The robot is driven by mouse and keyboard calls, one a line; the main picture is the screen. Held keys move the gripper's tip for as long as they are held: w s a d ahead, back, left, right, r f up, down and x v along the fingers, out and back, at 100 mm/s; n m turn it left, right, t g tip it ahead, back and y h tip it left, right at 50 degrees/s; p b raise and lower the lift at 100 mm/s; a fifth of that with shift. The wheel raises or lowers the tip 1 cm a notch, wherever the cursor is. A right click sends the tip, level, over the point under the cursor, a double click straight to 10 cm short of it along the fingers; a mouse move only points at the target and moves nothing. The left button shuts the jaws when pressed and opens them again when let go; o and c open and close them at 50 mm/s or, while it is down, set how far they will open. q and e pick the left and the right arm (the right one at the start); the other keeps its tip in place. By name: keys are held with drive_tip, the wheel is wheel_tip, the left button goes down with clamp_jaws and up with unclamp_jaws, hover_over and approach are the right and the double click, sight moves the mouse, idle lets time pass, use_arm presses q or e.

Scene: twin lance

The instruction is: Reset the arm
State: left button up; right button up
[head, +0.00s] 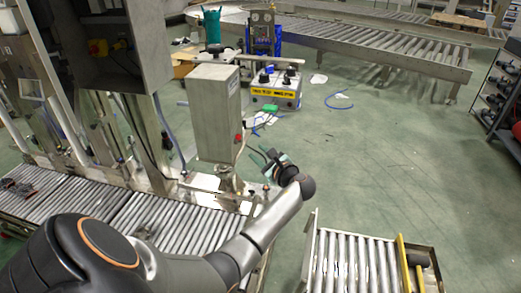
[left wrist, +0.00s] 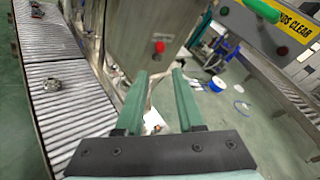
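My left arm (head: 262,228) reaches from the bottom left of the head view, past the roller conveyor. My left gripper (head: 262,155) is at its end, just right of and below the grey metal box (head: 214,112). In the left wrist view the two green fingers of the left gripper (left wrist: 159,74) stand apart with nothing between them. The grey box (left wrist: 145,32) with its red button (left wrist: 159,47) is beyond the fingertips. I see no contact between the fingers and the box. My right gripper is in neither view.
A roller conveyor (head: 185,222) runs along the left, and a shorter one (head: 350,262) stands at the lower right. A yellow-labelled control box (head: 276,91) is behind the gripper. Cables lie on the green floor (head: 375,150), which is mostly clear to the right. A rack (head: 503,88) stands at the right edge.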

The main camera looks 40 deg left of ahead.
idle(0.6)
use_arm(q)
drive_tip(key=s+d+f+n+t+h, duration=0.15)
drive_tip(key=s+d+f+h, duration=0.25)
drive_tip(key=d+f, duration=0.45)
drive_tip(key=s+d+f+n+t+h, duration=0.1)
drive_tip(key=s+d+f+t+h, duration=0.3)
drive_tip(key=f, duration=0.7)
drive_tip(key=s+d+f+n+h, duration=0.1)
drive_tip(key=s+d+n+h, duration=0.8)
drive_tip(key=s+d, duration=0.7)
drive_tip(key=d+n, duration=0.1)
drive_tip(key=d, duration=0.3)
drive_tip(key=shift+s+d+f+h, duration=0.2)
drive_tip(key=shift+s+f+h, duration=0.1)
drive_tip(key=shift+s+f, duration=0.1)
